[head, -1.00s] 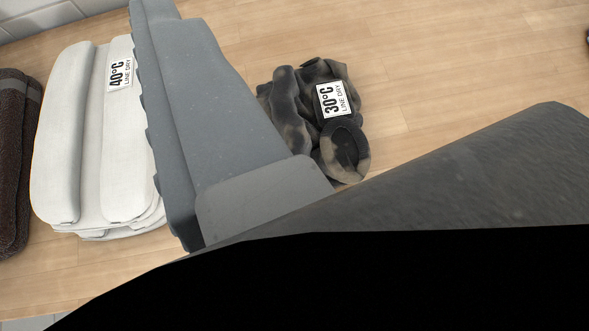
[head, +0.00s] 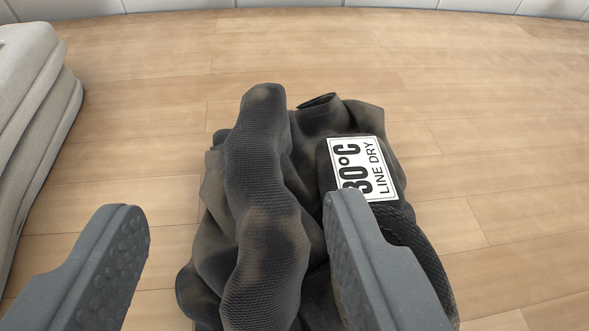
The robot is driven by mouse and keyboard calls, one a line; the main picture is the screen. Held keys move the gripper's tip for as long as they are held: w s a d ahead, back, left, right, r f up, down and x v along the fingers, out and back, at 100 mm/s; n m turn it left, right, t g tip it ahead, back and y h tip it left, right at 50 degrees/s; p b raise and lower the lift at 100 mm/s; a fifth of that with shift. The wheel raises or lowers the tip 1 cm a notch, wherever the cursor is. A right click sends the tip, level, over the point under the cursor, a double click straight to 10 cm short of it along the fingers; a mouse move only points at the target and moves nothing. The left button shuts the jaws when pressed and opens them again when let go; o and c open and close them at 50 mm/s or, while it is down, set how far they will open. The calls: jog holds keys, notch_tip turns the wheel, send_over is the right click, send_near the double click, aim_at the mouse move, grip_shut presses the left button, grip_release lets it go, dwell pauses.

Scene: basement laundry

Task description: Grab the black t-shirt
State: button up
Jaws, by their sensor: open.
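A crumpled dark garment, black with brownish patches, lies on the wooden surface in the middle of the head view; I take it as the black t-shirt (head: 265,215). My gripper (head: 232,215) is open, with nothing held. Its left finger is over bare wood left of the garment. Its right finger overlaps the garment's right part in the picture; I cannot tell whether it touches. The garment's near end runs out of the frame.
A folded whitish stack (head: 38,110) stands at the left edge, beyond the left finger. The wooden surface (head: 480,110) is clear behind and to the right of the garment. A white tiled wall (head: 400,14) runs along the back.

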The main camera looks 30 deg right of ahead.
aim_at(255, 201)
jog(key=b+x, duration=0.1)
jog(key=x, duration=0.1)
jog(key=b+x, duration=0.1)
jog(key=x, duration=0.1)
jog(key=shift+w+d+f, duration=0.15)
jog(key=shift+d+f, duration=0.2)
jog(key=shift+d, duration=0.1)
jog(key=shift+w+d+b, duration=0.1)
jog(key=shift+w+b, duration=0.2)
jog(key=shift+w, duration=0.05)
grip_shut()
